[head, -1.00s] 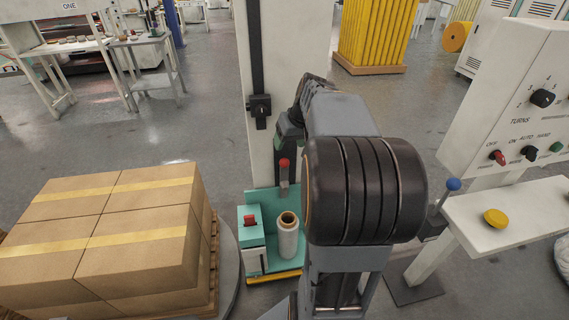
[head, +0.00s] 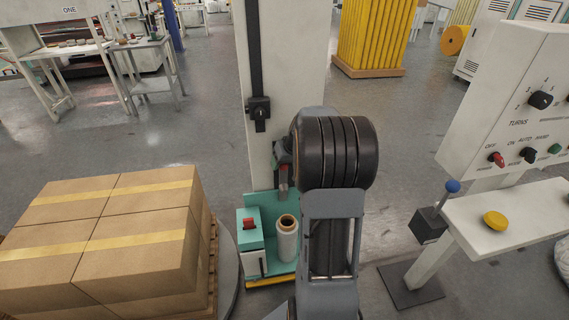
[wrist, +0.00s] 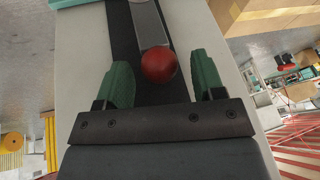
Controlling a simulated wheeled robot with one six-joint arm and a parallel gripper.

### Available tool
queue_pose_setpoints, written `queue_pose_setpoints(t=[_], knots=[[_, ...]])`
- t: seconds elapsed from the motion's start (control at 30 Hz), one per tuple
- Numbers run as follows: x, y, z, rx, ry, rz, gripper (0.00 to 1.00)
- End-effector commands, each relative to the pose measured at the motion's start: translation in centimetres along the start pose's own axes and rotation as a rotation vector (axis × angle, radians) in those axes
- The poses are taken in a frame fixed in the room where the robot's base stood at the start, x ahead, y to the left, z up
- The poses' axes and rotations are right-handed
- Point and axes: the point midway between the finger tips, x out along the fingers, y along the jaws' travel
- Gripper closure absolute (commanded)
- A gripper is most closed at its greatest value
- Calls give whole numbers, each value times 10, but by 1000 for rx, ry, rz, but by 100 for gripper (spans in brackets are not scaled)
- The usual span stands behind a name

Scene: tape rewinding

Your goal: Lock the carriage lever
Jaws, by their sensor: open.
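The carriage lever shows in the wrist view as a grey bar (wrist: 148,24) ending in a red ball knob (wrist: 159,65). The knob lies in the gap between the two green fingers of my gripper (wrist: 160,76), which are open and apart from it on both sides. In the head view my gripper (head: 278,152) is at the front of the white mast, above the teal carriage (head: 261,204). The lever (head: 283,184) shows there only partly, beside my dark wrist. Whether a finger touches the knob cannot be told.
A film roll (head: 287,240) stands on the carriage beside a teal box with a red switch (head: 249,223). Stacked cartons (head: 110,235) are at left. A control panel (head: 515,120), a blue-knobbed lever (head: 452,186) and a yellow button (head: 495,221) are at right.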

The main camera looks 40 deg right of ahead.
Motion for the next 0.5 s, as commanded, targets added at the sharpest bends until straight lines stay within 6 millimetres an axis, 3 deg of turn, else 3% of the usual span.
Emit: queue_pose_setpoints(t=[0.4,0.5], knots=[[7,0,0,1,0,0,38],[7,0,0,1,0,0,45]])
